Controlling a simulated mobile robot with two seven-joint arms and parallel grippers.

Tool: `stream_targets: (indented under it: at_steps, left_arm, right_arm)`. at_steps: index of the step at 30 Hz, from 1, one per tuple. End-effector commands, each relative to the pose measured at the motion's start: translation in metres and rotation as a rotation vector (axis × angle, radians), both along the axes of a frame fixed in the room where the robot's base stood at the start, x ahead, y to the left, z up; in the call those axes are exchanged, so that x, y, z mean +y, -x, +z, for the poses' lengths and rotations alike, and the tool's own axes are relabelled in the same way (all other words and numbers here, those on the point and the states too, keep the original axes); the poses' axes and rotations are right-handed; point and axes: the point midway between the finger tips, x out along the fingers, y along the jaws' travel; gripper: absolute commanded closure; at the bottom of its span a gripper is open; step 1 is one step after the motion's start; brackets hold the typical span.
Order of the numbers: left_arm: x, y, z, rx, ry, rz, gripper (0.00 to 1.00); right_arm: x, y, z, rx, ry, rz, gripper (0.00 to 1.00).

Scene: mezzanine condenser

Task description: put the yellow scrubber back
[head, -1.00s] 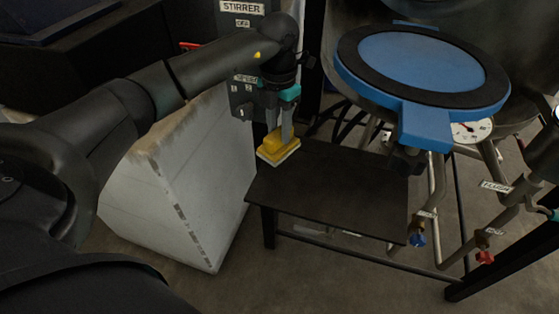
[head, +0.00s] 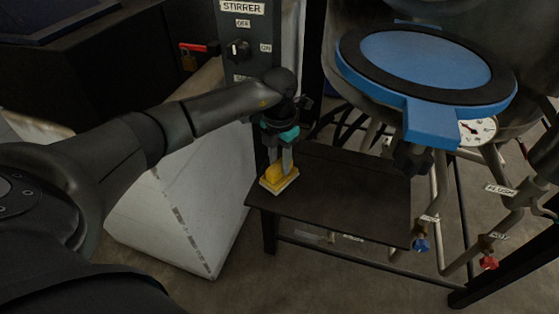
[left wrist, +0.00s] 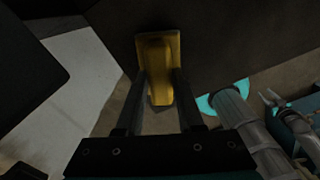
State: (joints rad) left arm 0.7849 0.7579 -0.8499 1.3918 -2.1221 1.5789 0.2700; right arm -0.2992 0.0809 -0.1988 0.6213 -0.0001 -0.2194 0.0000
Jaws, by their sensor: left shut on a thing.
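The yellow scrubber (head: 278,176) has a yellow grip on a pale flat base. My left gripper (head: 281,163) points down and is shut on its grip. The scrubber is at the left end of the small black table (head: 345,200), and I cannot tell whether its base touches the top. In the left wrist view the scrubber (left wrist: 157,62) sits between the tips of the two fingers.
A round blue lid (head: 425,62) with a black rim overhangs the table's back right. Pipes with a blue valve handle (head: 420,245) and a red valve handle (head: 488,263) stand at right. A white block (head: 180,215) stands left. The stirrer switch box (head: 243,45) is behind.

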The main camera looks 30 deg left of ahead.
Motion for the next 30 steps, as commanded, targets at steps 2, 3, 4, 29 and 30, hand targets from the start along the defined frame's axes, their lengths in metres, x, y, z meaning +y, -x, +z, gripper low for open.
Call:
stream_targets:
  at_steps: [2,3,4,29,30]
  left_arm:
    - [0.0,0.0,-0.003,0.0,0.0,0.0,1.0]
    - [0.0,0.0,-0.003,0.0,0.0,0.0,0.61]
    - [0.0,0.0,-0.003,0.0,0.0,0.0,0.58]
    - [0.001,-0.001,0.055,-0.005,-0.001,-0.001,0.33]
    - [0.0,-0.001,0.064,-0.005,0.0,-0.001,0.33]
  right_arm:
    - [0.0,0.0,-0.003,0.0,0.0,0.0,0.5]
    - [0.0,0.0,-0.002,0.0,0.0,0.0,0.5]
    - [0.0,0.0,-0.002,0.0,0.0,0.0,0.5]
    - [0.001,0.001,0.01,0.003,0.0,0.001,0.5]
    - [0.001,0.001,0.012,0.003,0.0,0.001,0.5]
